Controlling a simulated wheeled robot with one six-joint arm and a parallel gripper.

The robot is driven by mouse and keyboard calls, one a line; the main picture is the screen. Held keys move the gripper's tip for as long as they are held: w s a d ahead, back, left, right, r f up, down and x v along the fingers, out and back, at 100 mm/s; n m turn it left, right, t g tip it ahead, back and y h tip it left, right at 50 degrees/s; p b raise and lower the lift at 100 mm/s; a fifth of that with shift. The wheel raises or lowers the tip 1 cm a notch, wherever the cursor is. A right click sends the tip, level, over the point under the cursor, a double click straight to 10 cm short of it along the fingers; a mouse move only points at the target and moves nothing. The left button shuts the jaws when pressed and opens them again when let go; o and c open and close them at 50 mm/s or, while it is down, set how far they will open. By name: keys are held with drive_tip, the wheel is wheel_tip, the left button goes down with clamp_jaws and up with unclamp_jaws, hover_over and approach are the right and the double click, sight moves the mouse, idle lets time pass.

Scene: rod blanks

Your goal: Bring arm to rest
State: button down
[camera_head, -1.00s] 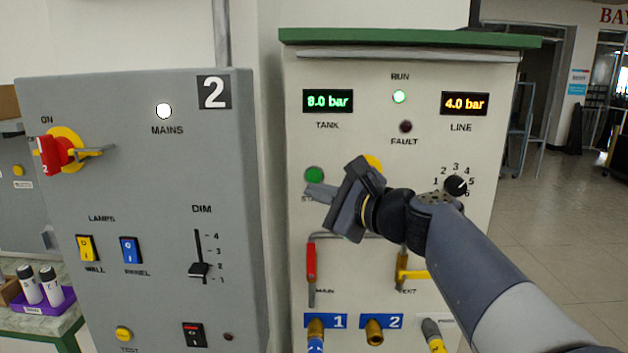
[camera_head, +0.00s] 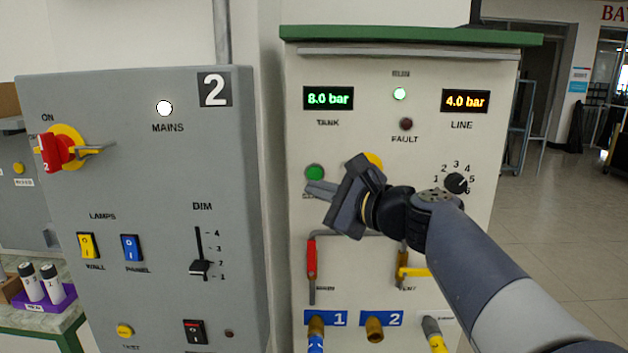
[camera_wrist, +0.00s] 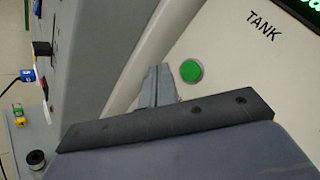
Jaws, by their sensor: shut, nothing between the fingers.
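My gripper (camera_head: 320,190) is shut and empty, held in front of the pale panel (camera_head: 340,270) with its fingertips pointing left. The green button (camera_head: 315,173) shows just above the fingertips in the head view. In the wrist view my closed fingers (camera_wrist: 158,86) are left of the green button (camera_wrist: 191,71); I cannot tell whether they touch the panel. My wrist hides most of a yellow part (camera_head: 373,161) behind it. The tank display (camera_head: 328,98) reads 8.0 bar and the line display (camera_head: 465,101) reads 4.0 bar. The RUN lamp (camera_head: 400,93) is lit; the FAULT lamp (camera_head: 406,124) is dark.
A grey panel (camera_head: 150,190) marked 2 stands at the left, with a red handle (camera_head: 55,153) sticking out. Red (camera_head: 311,258) and yellow (camera_head: 412,272) valve handles and hose fittings (camera_head: 374,330) lie below my gripper. Open floor (camera_head: 560,220) shows at the right.

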drive_tip(key=s, duration=0.5)
drive_tip(key=shift+s+a, duration=0.1)
drive_tip(key=shift+a, duration=0.05)
drive_tip(key=shift+a, duration=0.1)
